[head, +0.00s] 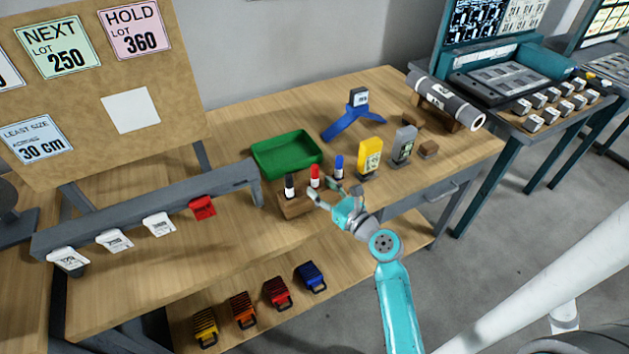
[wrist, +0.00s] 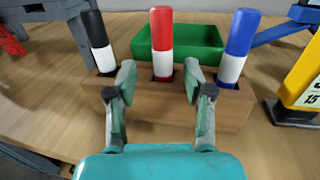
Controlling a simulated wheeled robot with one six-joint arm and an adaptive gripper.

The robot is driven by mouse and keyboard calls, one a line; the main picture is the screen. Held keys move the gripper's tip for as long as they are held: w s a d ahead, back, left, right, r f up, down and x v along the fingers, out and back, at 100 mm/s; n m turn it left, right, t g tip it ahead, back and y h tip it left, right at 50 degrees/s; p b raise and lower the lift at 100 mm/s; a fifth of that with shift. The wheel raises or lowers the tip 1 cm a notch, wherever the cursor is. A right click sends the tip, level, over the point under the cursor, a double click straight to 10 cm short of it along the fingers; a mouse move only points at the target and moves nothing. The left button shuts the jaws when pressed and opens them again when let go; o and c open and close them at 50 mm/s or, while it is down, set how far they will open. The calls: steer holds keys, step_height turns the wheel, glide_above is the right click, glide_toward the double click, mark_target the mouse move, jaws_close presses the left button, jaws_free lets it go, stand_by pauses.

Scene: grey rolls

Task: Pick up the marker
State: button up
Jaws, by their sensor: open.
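Three markers stand upright in a wooden block (head: 292,208) on the table: a black one (head: 290,186), a red one (head: 315,176) and a blue one (head: 339,166). In the wrist view the black marker (wrist: 97,42) is at left, the red marker (wrist: 162,44) in the middle and the blue marker (wrist: 238,48) at right. My gripper (head: 334,194) is open and empty, in front of the block. In the wrist view its two fingers (wrist: 160,80) frame the red marker from either side, and the red marker appears beyond the fingertips. Whether they touch the block is unclear.
A green tray (head: 287,152) lies behind the block. A yellow holder (head: 369,157) and a grey one (head: 403,144) stand to the right, with a blue stand (head: 355,118) behind. A grey rail (head: 150,208) with hanging tags runs along the left.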

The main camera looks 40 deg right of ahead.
steer(key=w, duration=0.4)
steer(key=shift+d, duration=0.3)
jaws_close()
step_height(320, 180, up, 10)
stand_by(0.4)
steer(key=c, duration=0.8)
jaws_free()
steer(key=shift+c, duration=0.2)
jaws_close()
step_height(320, 180, up, 7)
glide_above(317, 183)
steer(key=w, duration=0.1)
steer(key=shift+d, duration=0.1)
